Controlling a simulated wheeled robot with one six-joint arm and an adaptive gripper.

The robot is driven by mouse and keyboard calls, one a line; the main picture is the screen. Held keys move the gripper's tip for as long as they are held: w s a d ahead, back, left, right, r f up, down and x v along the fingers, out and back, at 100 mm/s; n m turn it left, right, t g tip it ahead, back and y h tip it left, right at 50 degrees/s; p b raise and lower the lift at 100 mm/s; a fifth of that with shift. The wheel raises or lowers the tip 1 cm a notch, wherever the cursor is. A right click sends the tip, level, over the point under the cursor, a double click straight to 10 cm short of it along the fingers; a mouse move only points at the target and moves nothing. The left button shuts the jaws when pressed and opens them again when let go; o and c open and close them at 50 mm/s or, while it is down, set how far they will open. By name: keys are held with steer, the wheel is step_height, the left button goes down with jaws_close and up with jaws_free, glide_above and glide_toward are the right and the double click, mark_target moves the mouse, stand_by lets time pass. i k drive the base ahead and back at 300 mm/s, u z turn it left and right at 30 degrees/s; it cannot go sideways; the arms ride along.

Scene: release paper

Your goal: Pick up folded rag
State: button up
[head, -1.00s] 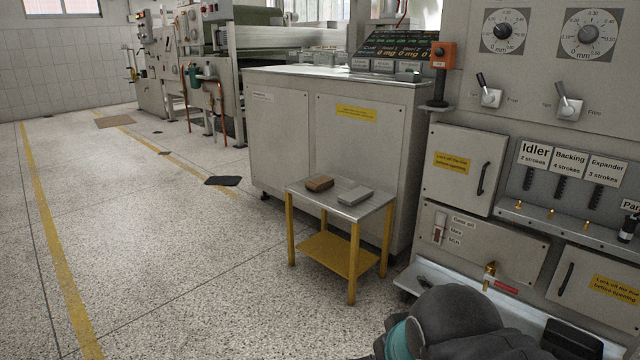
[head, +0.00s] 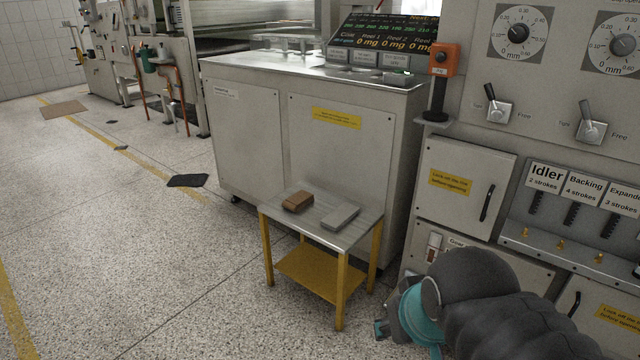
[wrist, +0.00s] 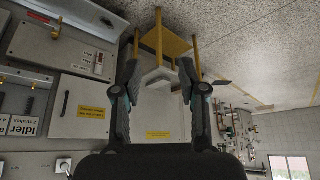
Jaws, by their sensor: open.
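A flat grey folded-looking piece (head: 341,217), which may be the folded rag, lies on the right part of a small metal-topped table (head: 310,222) with yellow legs. A brown block-like piece (head: 298,202) lies beside it on the left, apart from it. The small table also shows in the wrist view (wrist: 168,42), turned around, beyond my fingertips. My gripper (wrist: 160,82) is open with nothing between its two dark fingers. In the head view my dark arm with a teal band is at the lower right, apart from the table; the fingers are not clear there.
A grey cabinet (head: 340,145) stands right behind the table. A control panel machine (head: 465,185) with doors and levers is at the right. A dark flat mat (head: 187,180) lies on the floor.

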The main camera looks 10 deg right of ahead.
mark_target(295, 203)
steer(key=u, duration=0.05)
steer(key=i, duration=1.45)
steer(key=u, duration=0.25)
